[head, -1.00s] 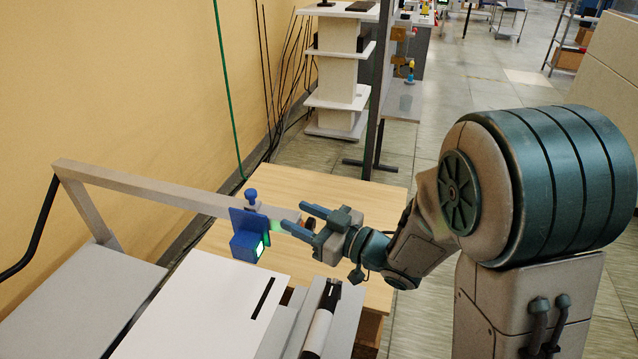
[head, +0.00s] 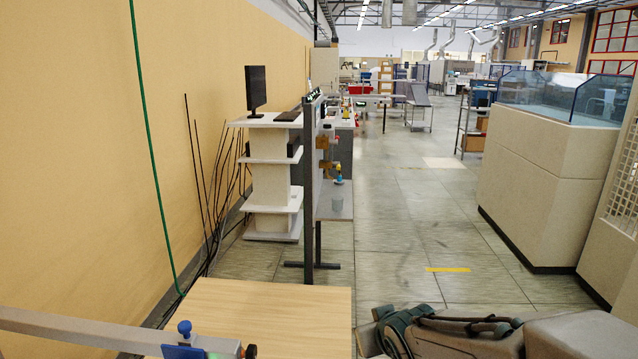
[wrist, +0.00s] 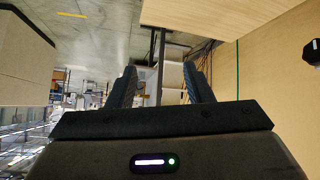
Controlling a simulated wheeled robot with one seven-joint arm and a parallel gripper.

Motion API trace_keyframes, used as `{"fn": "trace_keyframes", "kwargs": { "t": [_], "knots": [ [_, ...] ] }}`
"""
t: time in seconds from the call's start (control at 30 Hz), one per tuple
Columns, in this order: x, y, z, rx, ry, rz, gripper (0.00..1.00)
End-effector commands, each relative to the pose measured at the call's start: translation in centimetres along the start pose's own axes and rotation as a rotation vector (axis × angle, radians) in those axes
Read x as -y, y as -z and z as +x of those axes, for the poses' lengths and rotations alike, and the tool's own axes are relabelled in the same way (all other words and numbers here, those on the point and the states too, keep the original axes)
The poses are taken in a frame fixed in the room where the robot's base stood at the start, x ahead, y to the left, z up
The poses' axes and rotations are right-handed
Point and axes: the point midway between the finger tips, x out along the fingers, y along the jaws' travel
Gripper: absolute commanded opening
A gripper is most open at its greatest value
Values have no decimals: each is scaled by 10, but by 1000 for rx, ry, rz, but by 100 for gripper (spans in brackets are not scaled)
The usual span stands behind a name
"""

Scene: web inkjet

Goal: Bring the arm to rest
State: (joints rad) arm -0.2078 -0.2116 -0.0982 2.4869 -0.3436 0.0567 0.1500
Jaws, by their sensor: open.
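My gripper (wrist: 160,82) shows in the wrist view with its two dark fingers apart and nothing between them. Part of my arm (head: 470,338) lies low across the bottom right of the head view, beside the wooden table. The fingers cannot be made out clearly in the head view.
The wooden table (head: 265,305) has a clear top. A metal bar (head: 80,328) with a blue device (head: 184,349) crosses at bottom left. A white shelf unit (head: 270,180) and a dark-framed stand (head: 309,190) stand beyond. A beige counter (head: 545,190) is at right; the floor between is open.

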Motion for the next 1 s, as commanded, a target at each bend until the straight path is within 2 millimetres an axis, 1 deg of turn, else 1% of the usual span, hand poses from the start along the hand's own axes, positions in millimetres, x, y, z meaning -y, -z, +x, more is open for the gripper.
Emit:
{"fn": "trace_keyframes", "kwargs": {
  "t": [0.03,0.1,0.17,0.2,0.3,0.4,0.5,0.67,1.0],
  "knots": [
    [-9,-8,-14,53,-24,34,46],
    [-17,-25,-31,143,-47,82,46],
    [-20,-40,-47,220,-58,122,46],
    [-21,-50,-58,270,-61,149,46],
    [-18,-71,-84,383,-55,205,46],
    [-13,-88,-105,472,-38,247,46],
    [-7,-98,-120,531,-22,273,46],
    [-3,-105,-128,568,-9,287,46],
    [-3,-105,-128,569,-9,287,46]
  ]
}}
